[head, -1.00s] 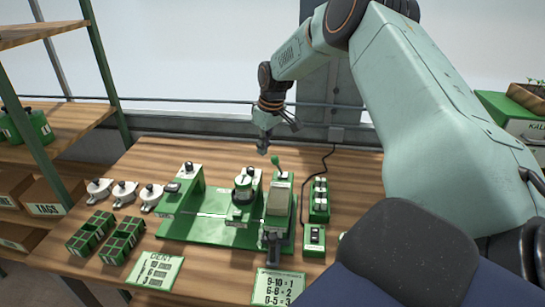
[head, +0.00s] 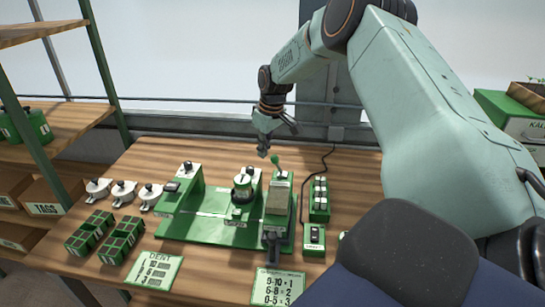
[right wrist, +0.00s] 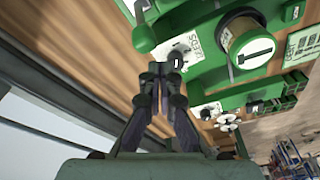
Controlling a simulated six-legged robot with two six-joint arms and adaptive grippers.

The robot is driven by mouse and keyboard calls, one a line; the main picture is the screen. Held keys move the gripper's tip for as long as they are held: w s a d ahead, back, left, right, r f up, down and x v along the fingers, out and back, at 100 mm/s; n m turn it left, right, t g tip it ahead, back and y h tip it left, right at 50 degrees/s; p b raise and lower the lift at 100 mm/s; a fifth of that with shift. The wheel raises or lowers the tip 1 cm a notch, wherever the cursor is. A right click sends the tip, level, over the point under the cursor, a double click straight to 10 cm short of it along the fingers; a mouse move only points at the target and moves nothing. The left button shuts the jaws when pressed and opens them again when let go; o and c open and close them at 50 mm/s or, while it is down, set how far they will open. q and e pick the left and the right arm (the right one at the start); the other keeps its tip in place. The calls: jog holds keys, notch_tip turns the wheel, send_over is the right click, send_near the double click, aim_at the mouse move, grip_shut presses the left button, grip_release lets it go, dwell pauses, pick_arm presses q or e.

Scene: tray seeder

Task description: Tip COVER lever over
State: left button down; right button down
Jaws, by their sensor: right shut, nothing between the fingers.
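The lever with a green ball knob (head: 275,160) stands at the back of the right-hand block of the green seeder (head: 212,228). Its stalk leans slightly left; I cannot read a COVER label on it. My right gripper (head: 263,154) is shut and empty, pointing down just behind and left of the knob; a small gap seems to show. In the right wrist view the closed fingertips (right wrist: 162,70) are near a white plate with a dark knob, and a green rounded part (right wrist: 144,38) lies beside them. My left gripper is not in view.
A dial drum (head: 243,188) and a bridge with black knobs (head: 188,172) stand on the seeder. A switch box (head: 313,238) with a cable is at the right. White-lidded pots, green cell trays (head: 117,248) and cards lie left and in front. Bare wood lies behind.

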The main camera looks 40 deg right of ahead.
aim_at(275, 155)
notch_tip(275, 155, down, 2)
jog(key=shift+f+b, duration=0.15)
jog(key=shift+b, duration=0.3)
jog(key=shift+s, duration=0.1)
dwell(0.4)
jog(key=shift+s+d+p, duration=0.9)
jog(key=shift+s+p, duration=0.2)
jog(key=shift+p, duration=0.1)
jog(key=shift+s+d, duration=0.1)
jog(key=shift+s+d+p, duration=0.45)
jog(key=shift+s+p, duration=0.15)
jog(key=shift+p, duration=0.1)
jog(key=shift+w+a+r+p, duration=0.1)
jog(key=shift+w+r+p, duration=0.05)
jog(key=shift+r+p, duration=0.8)
jog(key=shift+w+a+r+p, duration=0.2)
jog(key=shift+r+p, duration=0.55)
jog(key=shift+r, duration=0.4)
jog(key=shift+w+a+r+p, duration=0.1)
jog(key=shift+w+r+p, duration=0.05)
jog(key=shift+r+p, duration=0.8)
jog(key=shift+r, duration=0.1)
